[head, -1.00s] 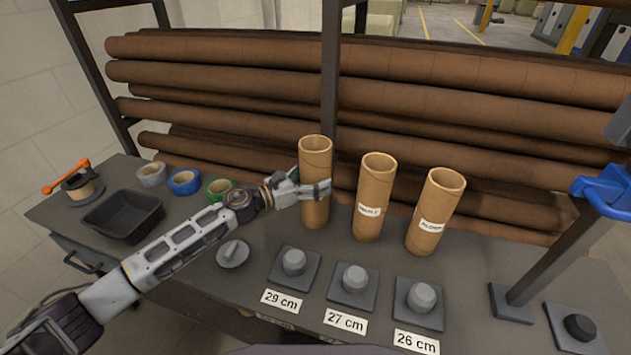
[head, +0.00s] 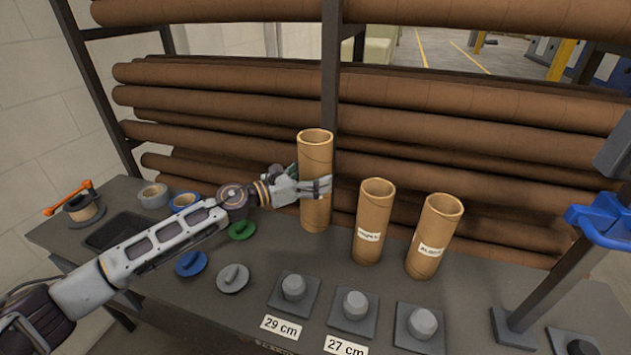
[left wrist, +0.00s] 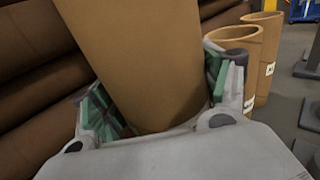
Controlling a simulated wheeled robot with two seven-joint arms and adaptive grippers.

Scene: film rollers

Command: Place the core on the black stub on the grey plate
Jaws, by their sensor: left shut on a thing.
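My left gripper (head: 318,188) is shut around the leftmost brown cardboard core (head: 315,212) and holds it upright, slightly above the bench. In the left wrist view the core (left wrist: 145,60) fills the space between the green-padded fingers. The black stub (head: 580,347) on its grey plate shows only partly at the bottom right corner of the head view, far right of the held core. My right gripper is not in view.
Two labelled cores (head: 373,222) (head: 434,237) stand right of the held one. Several grey stubs on plates (head: 293,289) line the front, with length labels. A post with a blue part (head: 600,216) rises at right. Large brown rolls (head: 220,95) lie behind.

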